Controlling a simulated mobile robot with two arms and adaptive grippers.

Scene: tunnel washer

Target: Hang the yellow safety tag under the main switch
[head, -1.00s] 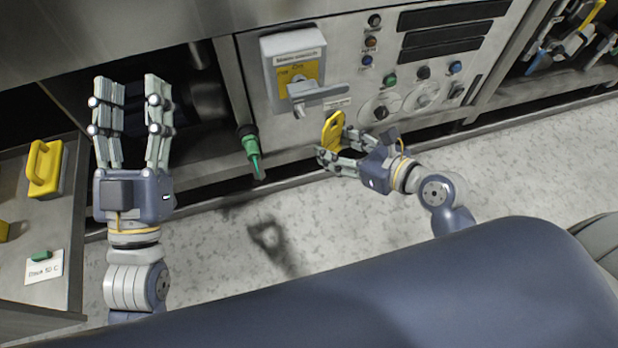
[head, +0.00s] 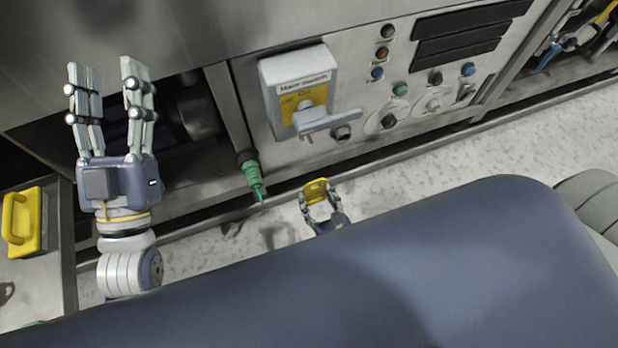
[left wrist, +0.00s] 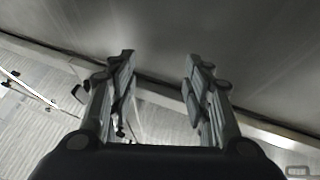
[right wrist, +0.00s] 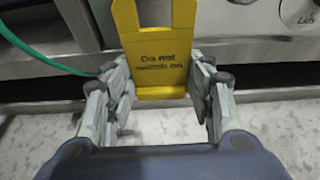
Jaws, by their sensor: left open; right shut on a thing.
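The yellow safety tag (head: 317,190) is held in my right gripper (head: 320,205), low in front of the machine and below the main switch. In the right wrist view the tag (right wrist: 160,60) stands upright between the fingertips (right wrist: 160,88), its lettering "Do not switch on" partly legible and an opening in its upper part. The main switch (head: 292,70) is a grey box with a yellow plate and a grey handle on the panel. My left gripper (head: 108,75) is open and empty, left of the switch; its fingers (left wrist: 160,75) are apart in the left wrist view.
A green-tipped hose or nozzle (head: 250,172) hangs left of the switch. Buttons and dials (head: 400,90) fill the panel to its right. A yellow-handled block (head: 22,222) sits on the side table (head: 60,240). My own blue body hides the lower foreground.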

